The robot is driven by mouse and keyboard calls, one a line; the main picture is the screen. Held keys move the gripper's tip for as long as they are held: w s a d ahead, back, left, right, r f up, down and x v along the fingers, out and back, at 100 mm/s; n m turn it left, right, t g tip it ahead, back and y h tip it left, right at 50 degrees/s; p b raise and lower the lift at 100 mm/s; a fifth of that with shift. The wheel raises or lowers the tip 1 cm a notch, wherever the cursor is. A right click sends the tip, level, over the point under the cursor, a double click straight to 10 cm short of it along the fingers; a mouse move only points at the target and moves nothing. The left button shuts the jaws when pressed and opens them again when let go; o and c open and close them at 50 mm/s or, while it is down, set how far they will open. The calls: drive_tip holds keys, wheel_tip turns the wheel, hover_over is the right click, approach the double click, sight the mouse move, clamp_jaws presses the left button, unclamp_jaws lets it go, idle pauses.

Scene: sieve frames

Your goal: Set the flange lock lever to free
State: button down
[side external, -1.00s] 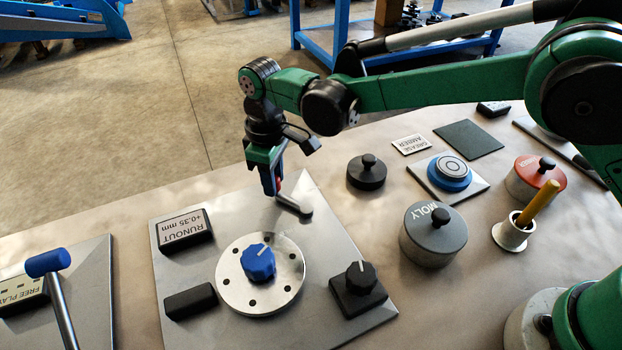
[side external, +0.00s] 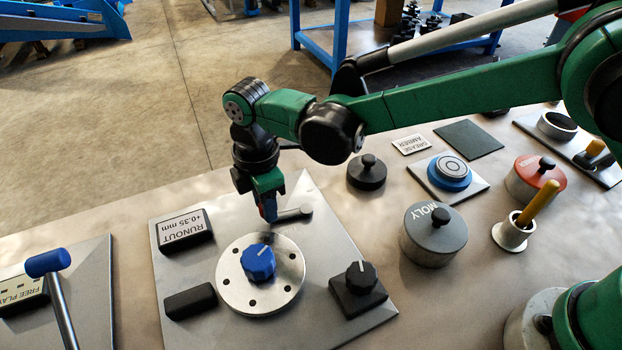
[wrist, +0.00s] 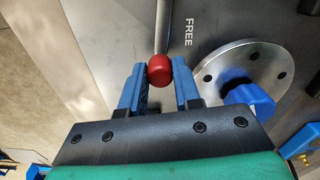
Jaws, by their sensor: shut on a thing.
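The flange lock lever shows in the wrist view as a grey rod (wrist: 162,28) with a red knob (wrist: 160,69) on its near end. My gripper (wrist: 159,77) has its blue fingers on both sides of the red knob, shut on it. The printed word FREE (wrist: 188,32) is on the plate just right of the rod. In the side view the lever (side external: 292,213) points left from its pivot, and my gripper (side external: 269,212) covers its knob end. The round flange (side external: 232,282) with a blue knob (side external: 258,262) sits just in front of my gripper.
A RUNOUT display (side external: 183,230) stands left on the grey plate (side external: 330,232), with a black block (side external: 190,301) nearer. A black rotary knob (side external: 359,279) is at the right. The MOLY pot (side external: 430,243) and black lidded pot (side external: 367,174) stand beyond the plate.

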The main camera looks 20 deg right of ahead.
drive_tip(key=shift+s+a+n, duration=0.15)
drive_tip(key=shift+s+n, duration=0.2)
drive_tip(key=shift+n, duration=0.25)
drive_tip(key=c, duration=0.6)
unclamp_jaws()
drive_tip(key=shift+r, duration=0.1)
drive_tip(key=shift+r, duration=2.75)
